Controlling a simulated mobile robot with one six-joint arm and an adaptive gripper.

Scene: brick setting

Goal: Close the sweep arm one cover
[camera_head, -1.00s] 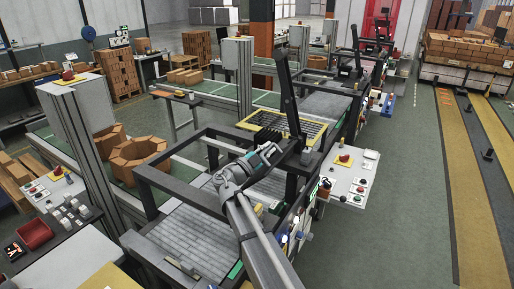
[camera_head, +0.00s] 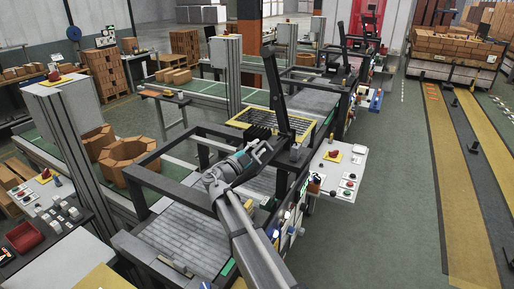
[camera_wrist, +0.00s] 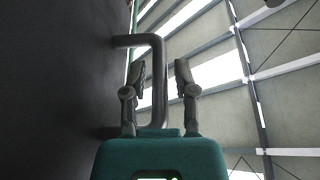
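A dark flat panel (camera_wrist: 55,90) fills the left of the wrist view, with a grey U-shaped handle (camera_wrist: 158,85) standing out from it. I take this panel to be the cover, but its whole outline is not visible there. My gripper (camera_wrist: 161,75) is open, with one finger on each side of the handle's long bar. There is a gap at the right finger; I cannot tell whether the left finger touches. In the head view my gripper (camera_head: 262,149) is beside the dark machine frame, near the foot of a raised dark slab (camera_head: 275,92). The handle is not distinct there.
A yellow-edged grid (camera_head: 264,124) lies behind my gripper. A control panel with buttons (camera_head: 338,175) is at the right of the frame. Grey roller beds (camera_head: 190,240) lie below the arm. Octagonal brick-coloured pieces (camera_head: 125,158) stand at left. Green floor (camera_head: 395,180) at right is open.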

